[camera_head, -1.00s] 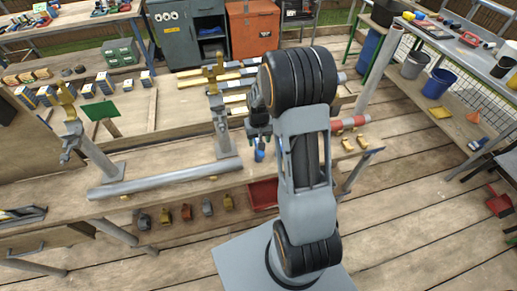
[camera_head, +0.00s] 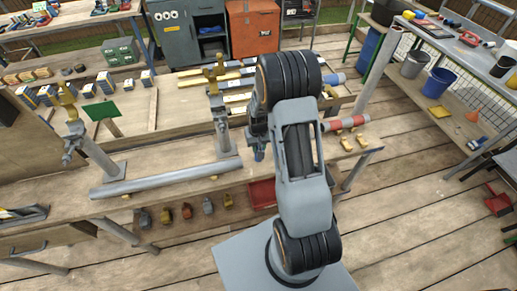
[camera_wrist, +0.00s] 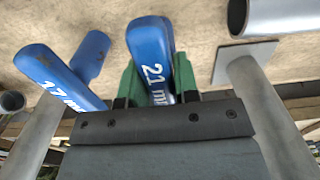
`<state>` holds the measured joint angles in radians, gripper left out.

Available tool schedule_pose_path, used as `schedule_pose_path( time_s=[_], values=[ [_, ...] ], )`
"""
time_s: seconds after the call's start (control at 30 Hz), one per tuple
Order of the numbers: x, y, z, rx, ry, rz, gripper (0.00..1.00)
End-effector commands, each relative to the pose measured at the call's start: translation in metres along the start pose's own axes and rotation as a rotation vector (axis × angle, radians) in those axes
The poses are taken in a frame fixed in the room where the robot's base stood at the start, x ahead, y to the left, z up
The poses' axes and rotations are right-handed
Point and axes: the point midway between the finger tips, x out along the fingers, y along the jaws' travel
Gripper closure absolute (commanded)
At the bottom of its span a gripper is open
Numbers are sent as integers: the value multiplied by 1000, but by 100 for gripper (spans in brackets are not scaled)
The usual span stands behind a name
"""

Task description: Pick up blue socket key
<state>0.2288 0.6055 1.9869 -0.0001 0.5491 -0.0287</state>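A blue socket key (camera_wrist: 152,45) marked "21 mm" shows in the wrist view, between the two green fingers of my gripper (camera_wrist: 158,82). The fingers lie along both sides of it; whether they press on it, I cannot tell. Another blue socket key (camera_wrist: 52,72), marked "17 mm", lies slanted to the left, outside the fingers. A further blue piece (camera_wrist: 92,55) shows behind it. In the head view my arm reaches over the workbench (camera_head: 180,165), and its own links hide most of the gripper.
A grey pipe (camera_head: 165,180) lies along the bench front, with upright clamps (camera_head: 221,125) behind it. A red and grey rod (camera_head: 345,122) lies to the right of my arm. A red bin (camera_head: 262,192) sits below the bench.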

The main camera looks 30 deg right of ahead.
Motion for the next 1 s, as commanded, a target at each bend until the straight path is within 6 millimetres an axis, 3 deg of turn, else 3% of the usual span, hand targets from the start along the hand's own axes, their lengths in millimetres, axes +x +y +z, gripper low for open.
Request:
schedule_pose_path(
  time_s=[0.3,0.73,0.9,1.0],
  values=[
    [0,0,0,0,0,0,100],
    [-7,0,-1,0,3,0,100],
    [-31,0,-1,0,8,0,100],
    [-50,-2,16,-1,5,0,100]
  ],
)
